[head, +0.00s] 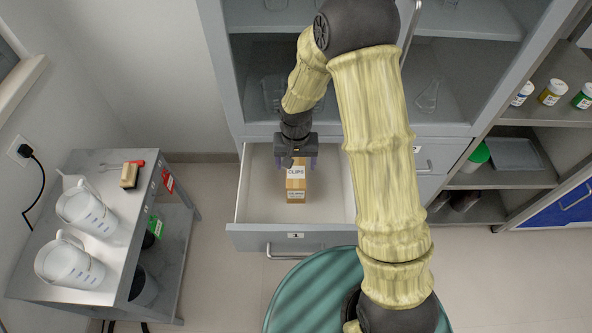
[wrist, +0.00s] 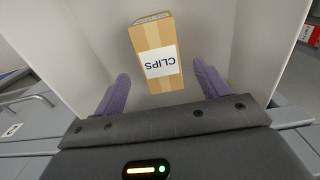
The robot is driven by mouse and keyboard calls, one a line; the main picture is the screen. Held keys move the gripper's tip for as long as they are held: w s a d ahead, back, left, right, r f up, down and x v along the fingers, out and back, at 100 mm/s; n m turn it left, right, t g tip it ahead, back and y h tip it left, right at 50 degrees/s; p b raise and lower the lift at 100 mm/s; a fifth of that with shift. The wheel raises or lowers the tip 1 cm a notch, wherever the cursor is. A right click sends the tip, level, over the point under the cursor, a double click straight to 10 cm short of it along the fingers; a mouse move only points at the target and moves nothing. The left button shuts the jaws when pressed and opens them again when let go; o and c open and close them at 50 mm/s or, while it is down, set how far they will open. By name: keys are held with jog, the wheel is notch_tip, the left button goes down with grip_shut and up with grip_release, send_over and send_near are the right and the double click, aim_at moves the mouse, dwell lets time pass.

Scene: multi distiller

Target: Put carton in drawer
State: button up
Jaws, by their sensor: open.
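The carton (head: 297,187) is a small brown box with a white label reading CLIPS. It is inside the open drawer (head: 262,218), near the middle of it. In the wrist view the carton (wrist: 158,55) lies beyond and between the two purple fingers, with space on both sides. My gripper (head: 297,162) is above the drawer at the carton's far end, with its fingers apart; they also show in the wrist view (wrist: 162,90). I cannot tell whether the carton rests fully on the drawer bottom.
A grey cart (head: 120,268) with white jugs (head: 86,212) stands at the left. The cabinet (head: 222,75) with glassware rises behind the drawer. Shelves with small jars (head: 552,92) are at the right. The drawer's bare floor (wrist: 205,20) has room around the carton.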

jog(key=shift+r, duration=2.4)
jog(key=shift+d, duration=0.1)
jog(key=s+d+r+t, duration=0.2)
jog(key=s+d+r, duration=0.8)
jog(key=s+d, duration=0.2)
jog(key=shift+s+d+r+t, duration=0.25)
jog(key=shift+d+r+t, duration=0.1)
jog(key=shift+d, duration=0.35)
jog(key=shift+c, duration=0.2)
